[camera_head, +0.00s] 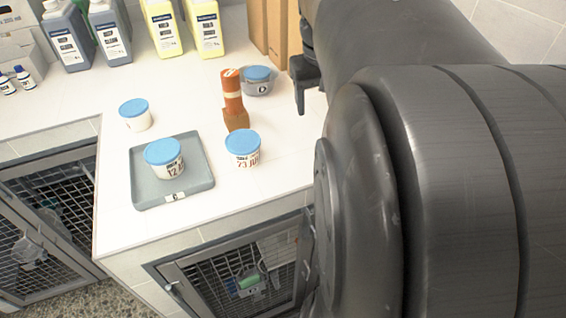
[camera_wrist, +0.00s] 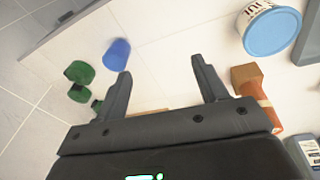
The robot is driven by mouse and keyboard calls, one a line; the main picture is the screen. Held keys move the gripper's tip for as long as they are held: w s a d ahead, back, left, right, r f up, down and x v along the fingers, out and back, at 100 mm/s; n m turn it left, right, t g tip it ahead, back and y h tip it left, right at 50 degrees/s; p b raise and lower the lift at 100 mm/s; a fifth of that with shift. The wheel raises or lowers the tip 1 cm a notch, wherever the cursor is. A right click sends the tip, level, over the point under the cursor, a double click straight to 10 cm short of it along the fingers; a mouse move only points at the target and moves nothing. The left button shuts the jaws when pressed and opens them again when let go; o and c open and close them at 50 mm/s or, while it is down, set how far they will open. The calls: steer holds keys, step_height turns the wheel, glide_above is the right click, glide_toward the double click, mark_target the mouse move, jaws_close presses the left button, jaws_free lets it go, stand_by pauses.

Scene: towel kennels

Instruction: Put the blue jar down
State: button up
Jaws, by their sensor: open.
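Several white jars with blue lids stand upright in the head view: a back left jar (camera_head: 137,120) on the counter, one jar (camera_head: 165,165) on the grey tray (camera_head: 144,192), and a dated jar (camera_head: 243,150) right of the tray. Another blue lid (camera_head: 257,73) shows in a grey bowl (camera_head: 262,90). A small plain blue cylinder (camera_wrist: 117,54) shows in the wrist view; I cannot tell whether it is a jar. My gripper (camera_wrist: 160,74) is open, with nothing between its fingers. In the head view my gripper (camera_head: 306,92) is above the counter, right of the bowl, partly hidden by my arm.
Green objects (camera_wrist: 79,72) lie near the blue cylinder. Large grey bottles (camera_head: 68,38) and yellow bottles (camera_head: 205,28) line the back. Mesh-door kennels (camera_head: 240,280) are below the counter's front edge.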

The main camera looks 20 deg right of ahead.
steer(key=s+a+f+n+t+y, duration=0.1)
steer(key=s+a+f+t, duration=0.3)
steer(key=s+a, duration=0.8)
steer(key=shift+a+f+n, duration=0.4)
steer(key=shift+a+f, duration=0.45)
steer(key=shift+a, duration=0.35)
